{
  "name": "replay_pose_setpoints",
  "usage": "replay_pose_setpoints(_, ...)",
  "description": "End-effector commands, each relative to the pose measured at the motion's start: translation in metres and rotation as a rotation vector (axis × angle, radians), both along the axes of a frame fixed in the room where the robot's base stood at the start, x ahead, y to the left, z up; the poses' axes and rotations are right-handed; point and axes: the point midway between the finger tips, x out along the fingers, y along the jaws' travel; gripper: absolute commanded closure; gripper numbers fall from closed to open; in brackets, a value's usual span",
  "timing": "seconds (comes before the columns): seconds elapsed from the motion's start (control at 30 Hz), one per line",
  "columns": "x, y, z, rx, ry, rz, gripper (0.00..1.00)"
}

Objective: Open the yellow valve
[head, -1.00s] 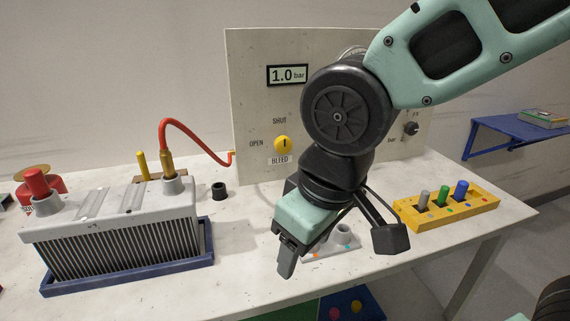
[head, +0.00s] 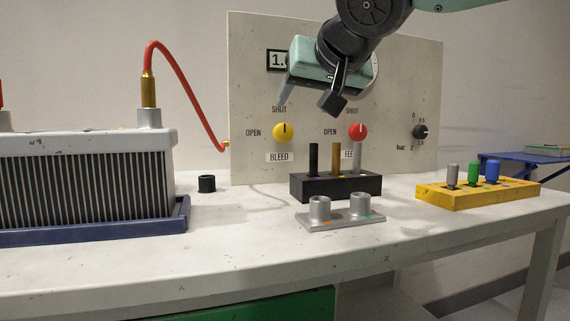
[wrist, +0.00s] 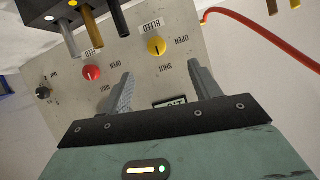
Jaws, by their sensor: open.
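The yellow valve (head: 283,132) is a round knob on the upright panel (head: 250,60), labelled BLEED below. Its dark mark points up to SHUT, and OPEN is printed to its left. It also shows in the wrist view (wrist: 157,45), past my fingertips. My gripper (head: 310,98) is open and empty, above and to the right of the yellow valve in the head view, apart from it. In the wrist view my two fingers (wrist: 160,72) are spread wide with nothing between them. My gripper hides part of the pressure display (head: 276,60).
A red FEED valve (head: 357,132) and a black dial (head: 420,132) are to the right. A black block with upright pins (head: 335,187) stands before the panel. A red hose (head: 185,90) runs from the finned unit (head: 85,180) to the panel's left edge.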

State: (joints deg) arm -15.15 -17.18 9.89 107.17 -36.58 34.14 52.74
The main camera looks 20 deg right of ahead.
Motion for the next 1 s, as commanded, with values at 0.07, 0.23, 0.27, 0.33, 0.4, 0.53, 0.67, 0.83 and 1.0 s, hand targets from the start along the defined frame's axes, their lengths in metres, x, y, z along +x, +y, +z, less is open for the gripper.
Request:
replay_pose_setpoints(0.07,0.001,-0.006,-0.001,0.018,-0.037,-0.021,0.38)
replay_pose_setpoints(0.23,0.005,-0.012,0.007,0.031,-0.065,-0.039,0.38)
replay_pose_setpoints(0.27,0.007,-0.012,0.007,0.032,-0.066,-0.041,0.38)
replay_pose_setpoints(0.33,0.013,-0.012,0.005,0.03,-0.065,-0.041,0.38)
replay_pose_setpoints(0.4,0.023,-0.012,0.001,0.029,-0.063,-0.041,0.38)
replay_pose_setpoints(0.53,0.046,-0.011,-0.013,0.031,-0.06,-0.038,0.38)
replay_pose_setpoints(0.67,0.072,-0.011,-0.023,0.032,-0.061,-0.038,0.38)
replay_pose_setpoints(0.83,0.105,-0.011,-0.036,0.031,-0.061,-0.036,0.38)
replay_pose_setpoints(1.0,0.134,-0.012,-0.048,0.031,-0.061,-0.037,0.38)
